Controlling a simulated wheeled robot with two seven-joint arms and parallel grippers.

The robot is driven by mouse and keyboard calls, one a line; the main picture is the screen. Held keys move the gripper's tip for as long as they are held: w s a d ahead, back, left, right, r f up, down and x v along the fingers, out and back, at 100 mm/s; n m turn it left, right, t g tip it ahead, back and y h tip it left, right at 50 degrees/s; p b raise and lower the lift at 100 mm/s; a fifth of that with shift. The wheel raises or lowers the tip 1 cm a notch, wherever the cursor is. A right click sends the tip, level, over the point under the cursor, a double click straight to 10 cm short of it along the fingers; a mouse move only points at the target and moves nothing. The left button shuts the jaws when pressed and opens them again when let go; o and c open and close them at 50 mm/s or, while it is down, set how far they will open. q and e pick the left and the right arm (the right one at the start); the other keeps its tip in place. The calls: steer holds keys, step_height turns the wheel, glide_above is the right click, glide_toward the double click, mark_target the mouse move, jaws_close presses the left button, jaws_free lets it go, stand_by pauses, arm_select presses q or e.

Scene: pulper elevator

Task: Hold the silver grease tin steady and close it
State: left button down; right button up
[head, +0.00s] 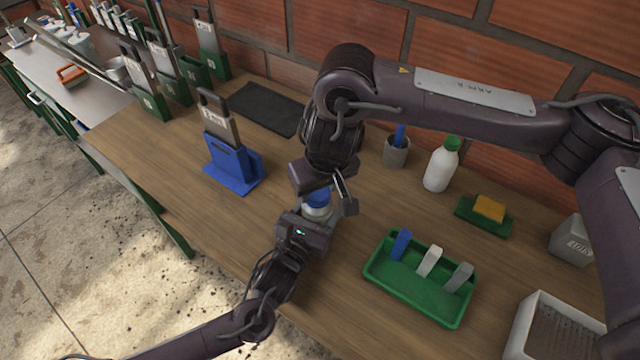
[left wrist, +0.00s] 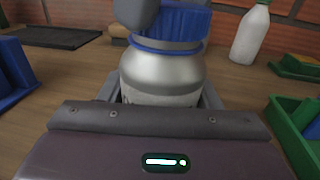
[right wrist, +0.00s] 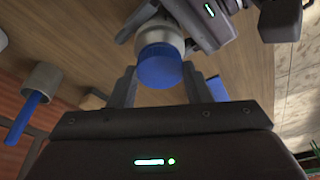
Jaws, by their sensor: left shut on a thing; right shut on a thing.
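The silver grease tin (head: 316,212) stands upright near the middle of the wooden bench, its body large in the left wrist view (left wrist: 162,76). Its blue lid (head: 317,198) sits on the tin's mouth; how tightly cannot be told. The ribbed lid also shows in the left wrist view (left wrist: 188,24) and the right wrist view (right wrist: 160,66). My left gripper (head: 312,222) is shut around the tin's body from the front. My right gripper (head: 323,190) comes from above and is shut on the lid, one finger on each side. The fingers partly hide the lid.
A green tray (head: 420,306) with blue, white and grey pieces is to the right. A blue stand (head: 232,168) is to the left. A white bottle (head: 440,168), a grey cup (head: 397,152) and a yellow sponge (head: 489,208) stand behind. The bench's front left is clear.

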steer(key=shift+a+m, duration=0.1)
steer(key=shift+m, duration=1.1)
steer(key=o, duration=0.9)
steer(key=shift+o, duration=0.2)
steer(key=shift+r, duration=2.25)
steer(key=shift+c, duration=0.4)
